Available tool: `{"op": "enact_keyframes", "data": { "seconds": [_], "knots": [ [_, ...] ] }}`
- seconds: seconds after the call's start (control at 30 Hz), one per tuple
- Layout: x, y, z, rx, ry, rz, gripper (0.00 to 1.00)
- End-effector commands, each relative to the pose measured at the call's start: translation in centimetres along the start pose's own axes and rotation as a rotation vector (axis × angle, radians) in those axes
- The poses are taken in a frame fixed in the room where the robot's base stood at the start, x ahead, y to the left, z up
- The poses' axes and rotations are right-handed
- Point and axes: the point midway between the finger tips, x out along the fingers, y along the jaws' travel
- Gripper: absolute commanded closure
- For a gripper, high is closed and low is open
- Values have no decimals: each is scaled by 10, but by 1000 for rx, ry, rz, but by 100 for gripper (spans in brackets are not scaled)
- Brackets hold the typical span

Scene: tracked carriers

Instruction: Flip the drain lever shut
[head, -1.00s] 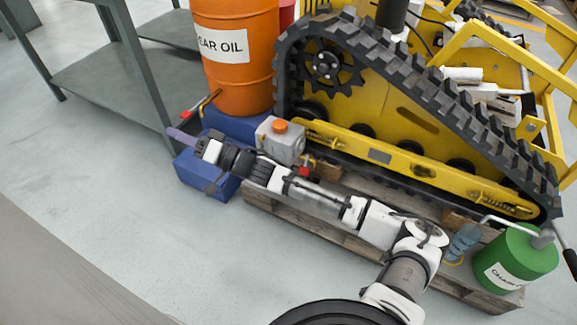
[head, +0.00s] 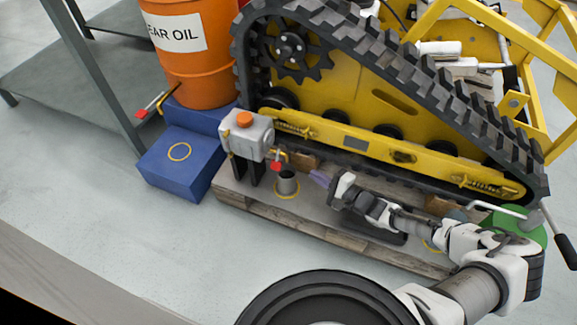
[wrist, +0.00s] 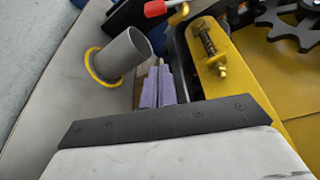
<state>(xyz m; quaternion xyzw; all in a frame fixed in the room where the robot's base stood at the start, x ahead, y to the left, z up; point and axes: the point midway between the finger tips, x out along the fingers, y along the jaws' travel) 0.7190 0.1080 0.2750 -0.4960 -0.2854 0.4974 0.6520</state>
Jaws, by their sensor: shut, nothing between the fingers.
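A red-handled lever (head: 276,166) sits at a small brass valve under the grey tank (head: 247,135); its red tip (wrist: 156,8) shows at the top edge of the wrist view. A second red-handled lever (head: 150,106) sticks out at the foot of the orange drum (head: 197,60). I cannot tell from the frames which one is the drain lever. My gripper (head: 318,178) has purple fingers, shut and empty, low over the pallet, right of the first lever and apart from it. The fingers (wrist: 157,85) also show in the wrist view, beside the grey cup.
An open grey cup (head: 287,183) stands within a yellow ring on the wooden pallet (head: 330,232), below the first lever. The yellow tracked carrier (head: 350,110) stands close behind my gripper. Blue blocks (head: 180,165) lie left of the pallet. The floor in front is clear.

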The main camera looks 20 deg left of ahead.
Motion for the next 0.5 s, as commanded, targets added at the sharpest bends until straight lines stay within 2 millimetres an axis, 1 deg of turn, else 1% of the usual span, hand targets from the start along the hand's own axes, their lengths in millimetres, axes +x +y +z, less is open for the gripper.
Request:
{"op": "enact_keyframes", "data": {
  "seconds": [0.27, 0.37, 0.47, 0.5],
  "knots": [
    [3, 0, 1, -2, -3, -1, 100],
    [10, 0, 1, -3, -5, -1, 100],
    [25, 2, 1, -3, -5, 0, 100],
    [32, 2, 1, -2, -6, -1, 100]
  ]
}}
